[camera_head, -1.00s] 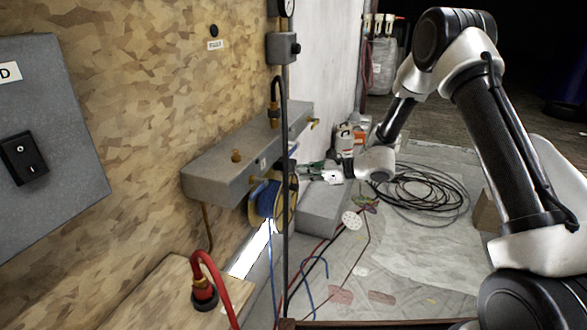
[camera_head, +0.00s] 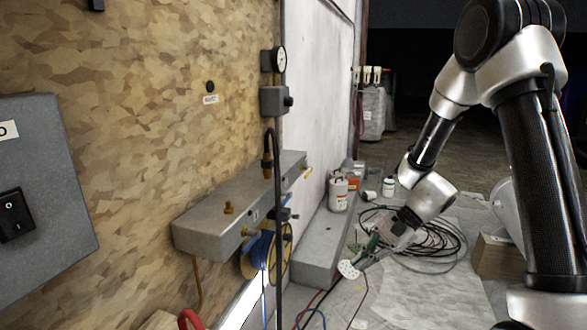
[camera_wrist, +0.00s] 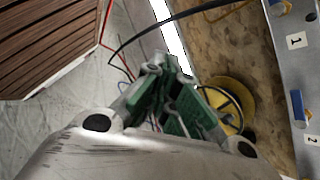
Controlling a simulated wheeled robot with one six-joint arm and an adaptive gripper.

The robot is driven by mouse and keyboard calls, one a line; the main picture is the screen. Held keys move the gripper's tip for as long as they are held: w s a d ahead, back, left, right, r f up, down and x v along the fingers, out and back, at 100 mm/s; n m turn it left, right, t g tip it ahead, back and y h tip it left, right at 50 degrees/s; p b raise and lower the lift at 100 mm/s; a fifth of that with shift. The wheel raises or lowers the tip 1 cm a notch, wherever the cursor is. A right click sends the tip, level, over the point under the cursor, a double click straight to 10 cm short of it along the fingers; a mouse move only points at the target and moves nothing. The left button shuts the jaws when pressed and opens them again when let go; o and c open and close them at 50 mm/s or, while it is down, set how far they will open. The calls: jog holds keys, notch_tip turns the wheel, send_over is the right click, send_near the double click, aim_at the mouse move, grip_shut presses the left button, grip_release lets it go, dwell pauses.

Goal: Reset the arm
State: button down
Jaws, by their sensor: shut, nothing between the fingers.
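My gripper (camera_head: 366,252) is shut and empty. In the head view it points down and to the left, over the floor to the right of the grey ledge, in front of the coiled black cable (camera_head: 440,243). In the wrist view its green-padded fingers (camera_wrist: 170,66) come together at the tips, with nothing visible between them. A white perforated disc (camera_head: 348,270) appears just by the fingertips; I cannot tell whether they touch. The lower edge of the head view cuts off part of the floor.
A grey manifold block (camera_head: 215,232) with brass fittings juts from the board wall (camera_head: 150,130). A yellow reel of blue hose (camera_head: 283,262) hangs beneath.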

jog(key=s+d+r+n+t+h, duration=0.6)
jog(key=s+d+r+n+h, duration=0.3)
jog(key=s+d+r, duration=0.8)
notch_tip(320, 180, up, 5)
jog(key=shift+s+d+f+n, duration=0.2)
jog(key=shift+s+d+n, duration=0.15)
jog(key=shift+d+n, duration=0.55)
